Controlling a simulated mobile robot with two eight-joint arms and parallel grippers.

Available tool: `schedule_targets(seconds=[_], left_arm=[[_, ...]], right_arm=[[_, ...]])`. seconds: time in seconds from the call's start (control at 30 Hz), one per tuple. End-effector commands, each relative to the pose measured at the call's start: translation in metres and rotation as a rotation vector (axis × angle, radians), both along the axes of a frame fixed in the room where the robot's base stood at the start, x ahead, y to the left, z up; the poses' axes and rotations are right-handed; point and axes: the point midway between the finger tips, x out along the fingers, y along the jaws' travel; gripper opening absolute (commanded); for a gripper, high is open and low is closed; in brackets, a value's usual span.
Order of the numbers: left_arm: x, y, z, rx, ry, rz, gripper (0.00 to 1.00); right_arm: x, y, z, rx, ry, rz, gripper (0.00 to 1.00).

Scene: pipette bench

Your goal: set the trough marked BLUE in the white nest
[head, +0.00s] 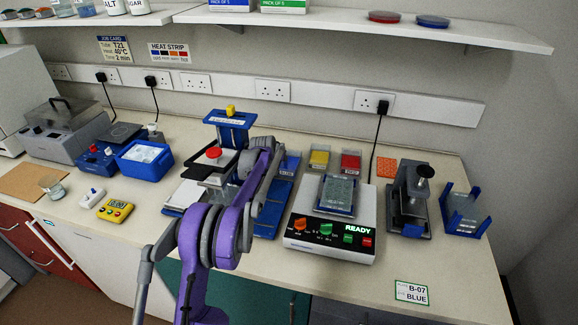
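A small blue trough (290,163) stands at the left of a row of coloured troughs behind the middle of the bench; its label is too small to read. A white flat piece (184,196) on a blue base lies left of my purple arm, partly covered by a device; I cannot tell whether it is the white nest. My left arm reaches up from the bottom, its wrist bent near the red-knobbed device (213,153). My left gripper lies around the dark parts beside that device, and its fingers cannot be made out. My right gripper is not in view.
A yellow trough (320,159) and a red trough (351,162) stand right of the blue one. A white machine (331,236) reading READY carries a plate. A press (409,196) and a blue holder (464,211) stand right.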

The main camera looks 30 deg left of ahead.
Motion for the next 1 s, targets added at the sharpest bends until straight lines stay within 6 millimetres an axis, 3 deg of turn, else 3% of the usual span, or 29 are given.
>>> schedule_targets(seconds=[0.13, 0.37, 1.0], left_arm=[[-0.0003, -0.0001, -0.0006, 0.0, 0.0, 0.0, 0.39], [-0.0003, -0.0001, -0.0004, 0.0, 0.0, 0.0, 0.0], [-0.0003, -0.0001, -0.0001, 0.0, 0.0, 0.0, 0.0]], right_arm=[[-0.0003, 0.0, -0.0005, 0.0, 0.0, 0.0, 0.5], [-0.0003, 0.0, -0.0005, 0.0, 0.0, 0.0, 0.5], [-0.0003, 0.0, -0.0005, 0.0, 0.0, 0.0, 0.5]])
